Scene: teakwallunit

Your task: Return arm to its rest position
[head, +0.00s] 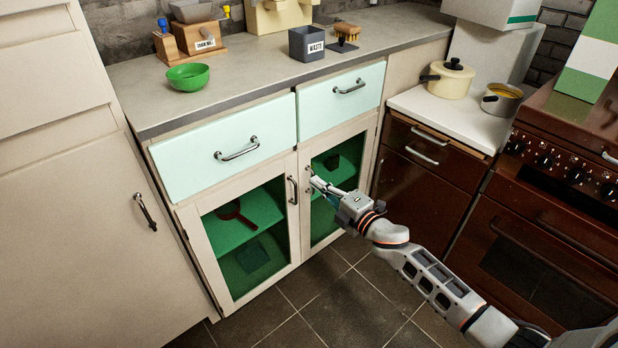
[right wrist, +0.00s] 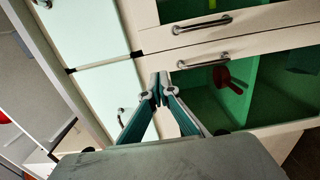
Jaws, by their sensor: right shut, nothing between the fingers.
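My right gripper (head: 316,182) is shut and empty, with its arm reaching in from the lower right. Its fingertips are close in front of the cabinet's two glass doors, near the top of their meeting edges. I cannot tell whether they touch. In the right wrist view the shut fingers (right wrist: 158,86) point at the cream door frames. The left door's handle (head: 292,190) is beside the fingertips and also shows in the right wrist view (right wrist: 203,60). The right door's handle (right wrist: 202,23) lies beyond it. Both doors look shut. My left gripper is not in view.
Two mint drawers with metal handles (head: 237,150) sit above the doors. The counter holds a green bowl (head: 187,78) and a grey waste box (head: 306,44). A brown oven (head: 545,250) stands at right, near my arm. The tiled floor (head: 345,300) looks clear.

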